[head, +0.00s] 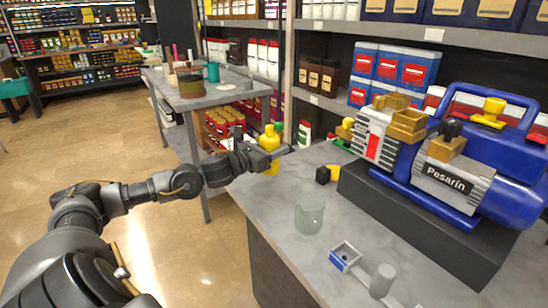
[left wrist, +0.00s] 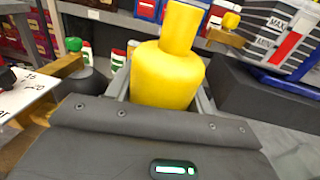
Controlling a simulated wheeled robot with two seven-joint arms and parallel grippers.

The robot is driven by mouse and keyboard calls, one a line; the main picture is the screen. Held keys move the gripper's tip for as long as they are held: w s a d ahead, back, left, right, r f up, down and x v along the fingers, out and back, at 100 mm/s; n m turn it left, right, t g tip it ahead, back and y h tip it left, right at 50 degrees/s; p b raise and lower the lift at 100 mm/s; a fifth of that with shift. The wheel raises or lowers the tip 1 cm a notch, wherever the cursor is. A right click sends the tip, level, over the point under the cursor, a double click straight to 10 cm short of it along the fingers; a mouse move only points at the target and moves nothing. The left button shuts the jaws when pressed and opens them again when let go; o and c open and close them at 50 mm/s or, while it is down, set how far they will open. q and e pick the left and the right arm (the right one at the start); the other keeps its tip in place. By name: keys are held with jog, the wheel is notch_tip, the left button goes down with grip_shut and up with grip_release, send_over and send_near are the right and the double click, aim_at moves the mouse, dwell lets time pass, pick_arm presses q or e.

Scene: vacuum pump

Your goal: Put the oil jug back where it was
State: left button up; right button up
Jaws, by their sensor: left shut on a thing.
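The yellow oil jug (head: 270,139) is held in my left gripper (head: 272,152) near the left edge of the grey counter (head: 255,196). The left wrist view shows the yellow jug (left wrist: 167,75) upright between the fingers, its neck toward the top. The left gripper is shut on it. Whether the jug's base touches the counter is hidden. My right gripper is not in view.
A blue vacuum pump (head: 450,165) stands on a dark block at the right. Another table (head: 205,103) stands behind.

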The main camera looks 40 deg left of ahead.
pick_arm(q)
jog(key=shift+w+f, duration=0.15)
jog(key=shift+w, duration=0.15)
notch_tip(320, 180, down, 3)
jog(key=shift+f+p, duration=0.1)
jog(key=shift+p, duration=0.2)
jog(key=o, duration=1.1)
jog(key=shift+f, duration=0.1)
jog(key=o, duration=0.3)
jog(key=shift+s, duration=0.1)
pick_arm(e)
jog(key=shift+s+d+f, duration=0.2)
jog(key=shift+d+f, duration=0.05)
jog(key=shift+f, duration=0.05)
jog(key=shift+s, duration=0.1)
